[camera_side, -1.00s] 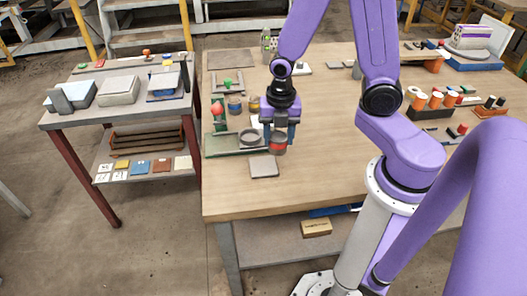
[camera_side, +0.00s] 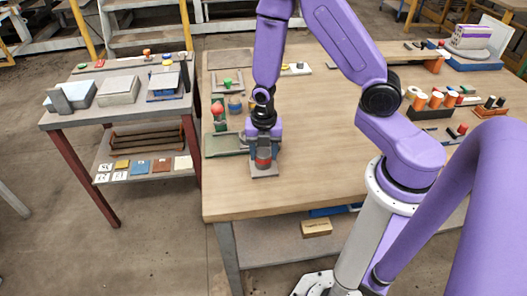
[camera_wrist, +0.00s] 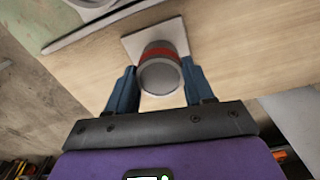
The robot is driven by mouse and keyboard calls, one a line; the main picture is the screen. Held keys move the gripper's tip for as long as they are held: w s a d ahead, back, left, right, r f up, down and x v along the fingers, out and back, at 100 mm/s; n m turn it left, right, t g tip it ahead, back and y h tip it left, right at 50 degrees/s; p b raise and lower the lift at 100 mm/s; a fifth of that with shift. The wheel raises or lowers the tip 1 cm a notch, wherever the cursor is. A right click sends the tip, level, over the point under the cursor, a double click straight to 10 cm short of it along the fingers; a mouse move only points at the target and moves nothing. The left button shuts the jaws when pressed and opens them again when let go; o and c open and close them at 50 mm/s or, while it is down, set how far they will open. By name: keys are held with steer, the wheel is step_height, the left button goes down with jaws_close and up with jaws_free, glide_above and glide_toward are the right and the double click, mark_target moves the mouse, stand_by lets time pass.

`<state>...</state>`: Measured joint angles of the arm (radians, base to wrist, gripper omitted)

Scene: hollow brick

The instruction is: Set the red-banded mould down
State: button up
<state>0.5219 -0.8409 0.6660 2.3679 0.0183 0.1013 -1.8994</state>
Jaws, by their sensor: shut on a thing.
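The red-banded mould (camera_side: 263,161) is a small grey cylinder with a red band. My gripper (camera_side: 264,157) is shut on it, pointing down, with a blue finger on each side. In the wrist view the mould (camera_wrist: 160,78) shows between the fingers, its round grey end toward the camera. A flat grey square pad (camera_side: 265,174) lies on the table directly below the mould, and its pale corner shows behind the mould in the wrist view (camera_wrist: 133,44). The mould looks upright and at or just above the pad; I cannot tell whether they touch.
A green tray (camera_side: 222,152) lies just left of my gripper, partly hidden by it. A red-topped green object (camera_side: 218,115) and a blue-banded can (camera_side: 235,106) stand behind. The table's front edge is close in front of the pad.

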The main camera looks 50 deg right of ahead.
mark_target(264, 153)
steer(key=shift+f, duration=0.2)
steer(key=o, duration=1.4)
step_height(264, 153, up, 12)
steer(key=shift+s+a+r+m, duration=0.65)
steer(key=shift+s+r+m, duration=1.15)
steer(key=shift+s, duration=1.5)
steer(key=shift+s+a+r+m, duration=0.65)
steer(key=shift+s+r+m, duration=0.4)
steer(key=shift+s+m, duration=1.8)
steer(key=shift+s+a+r+m, duration=0.65)
steer(key=shift+s+r+m, duration=0.9)
steer(key=shift+s, duration=2.15)
steer(key=shift+f, duration=0.1)
